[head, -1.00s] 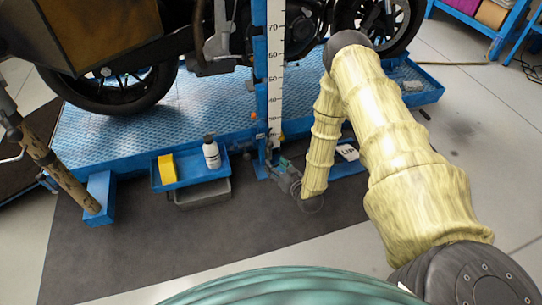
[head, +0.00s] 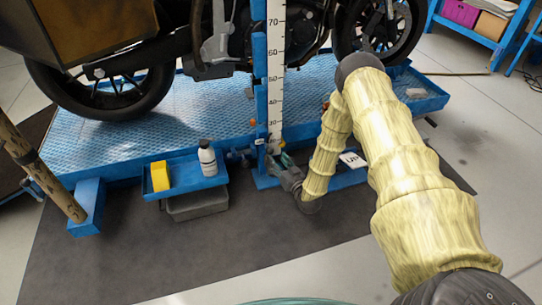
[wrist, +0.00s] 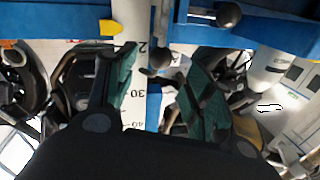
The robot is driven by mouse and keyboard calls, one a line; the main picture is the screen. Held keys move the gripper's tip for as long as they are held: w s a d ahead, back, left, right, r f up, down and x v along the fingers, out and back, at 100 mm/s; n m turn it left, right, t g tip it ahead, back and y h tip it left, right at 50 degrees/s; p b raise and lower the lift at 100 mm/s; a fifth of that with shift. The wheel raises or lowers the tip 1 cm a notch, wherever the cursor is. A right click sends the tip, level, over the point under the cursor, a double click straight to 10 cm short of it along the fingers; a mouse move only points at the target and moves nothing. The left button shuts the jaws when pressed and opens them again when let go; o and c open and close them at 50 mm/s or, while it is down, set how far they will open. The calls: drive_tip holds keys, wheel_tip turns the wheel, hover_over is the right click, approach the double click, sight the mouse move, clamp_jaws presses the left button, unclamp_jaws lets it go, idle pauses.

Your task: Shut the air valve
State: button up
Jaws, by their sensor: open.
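My gripper (head: 274,156) is at the foot of the blue post with the white scale (head: 276,70), low in front of the blue lift. In the wrist view my gripper (wrist: 163,58) is open, with its green-padded fingers apart and nothing clamped. A dark round knob (wrist: 160,60) shows between the fingertips in that view; I cannot tell whether it is touched. A second dark ball knob (wrist: 228,14) is beyond, on a blue beam. I cannot tell for certain which part is the air valve; small fittings near the post foot are partly hidden by my gripper.
A blue tray (head: 188,185) with a yellow block (head: 160,176) and a white bottle (head: 207,158) is left of my gripper. A grey bin (head: 197,206) is below it. A motorcycle (head: 120,70) stands on the lift (head: 90,140). The dark mat (head: 180,260) in front is clear.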

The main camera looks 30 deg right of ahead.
sight(272, 153)
drive_tip(key=shift+w+a+b, duration=0.15)
drive_tip(key=shift+w+b, duration=0.8)
drive_tip(key=shift+w, duration=2)
drive_tip(key=shift+c, duration=0.3)
clamp_jaws()
